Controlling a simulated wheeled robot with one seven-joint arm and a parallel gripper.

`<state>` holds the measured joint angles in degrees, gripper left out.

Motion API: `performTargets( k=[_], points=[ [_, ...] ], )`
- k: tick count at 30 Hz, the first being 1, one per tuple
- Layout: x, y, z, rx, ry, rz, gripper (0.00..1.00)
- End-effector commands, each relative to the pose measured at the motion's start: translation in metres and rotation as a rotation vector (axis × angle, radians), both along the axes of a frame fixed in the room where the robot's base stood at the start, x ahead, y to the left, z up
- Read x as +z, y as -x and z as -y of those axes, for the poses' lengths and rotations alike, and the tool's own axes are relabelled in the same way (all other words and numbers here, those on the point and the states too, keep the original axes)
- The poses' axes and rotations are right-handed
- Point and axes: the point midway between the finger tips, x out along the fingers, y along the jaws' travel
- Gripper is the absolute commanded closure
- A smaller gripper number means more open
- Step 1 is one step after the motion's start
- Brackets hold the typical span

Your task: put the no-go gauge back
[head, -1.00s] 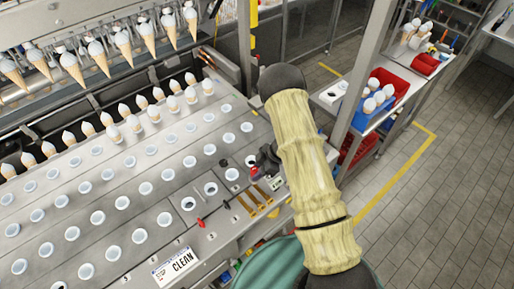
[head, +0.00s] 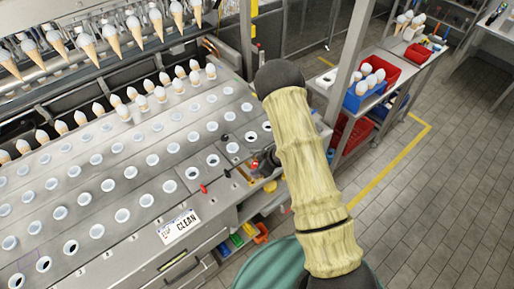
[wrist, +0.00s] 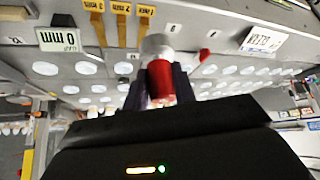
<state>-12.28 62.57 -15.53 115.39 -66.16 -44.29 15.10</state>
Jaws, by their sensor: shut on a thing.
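My gripper (head: 265,160) is shut on a red cylinder with a grey metal end, which I take to be the no-go gauge (wrist: 160,82). The wrist view shows the dark fingers (wrist: 160,95) on both sides of its red part, with the metal end beyond them. In the head view only a bit of its red (head: 254,165) shows beside the dark gripper. It is over the right end of the grey slotted deck (head: 130,190); I cannot tell whether it touches the deck. A small red-handled piece (head: 203,188) lies on the deck to the left.
Yellow thickness strips (wrist: 121,25) and a white mm plate (wrist: 58,40) are close by. A CLEAN plate (head: 180,226) is on the front edge. Cones (head: 160,94) stand at the deck's back. A side bench with a red bin (head: 385,58) is at right; the floor there is clear.

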Motion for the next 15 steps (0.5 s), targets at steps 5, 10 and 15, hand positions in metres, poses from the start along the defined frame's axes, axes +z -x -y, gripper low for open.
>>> performTargets(
  k=[5, 10, 15],
  points=[
    [0.003, 0.000, 0.008, -0.183, -0.005, -0.006, 1.00],
    [0.001, 0.004, 0.026, -0.425, -0.006, -0.014, 1.00],
    [-0.013, 0.014, 0.052, -0.681, 0.000, -0.018, 1.00]
  ],
)
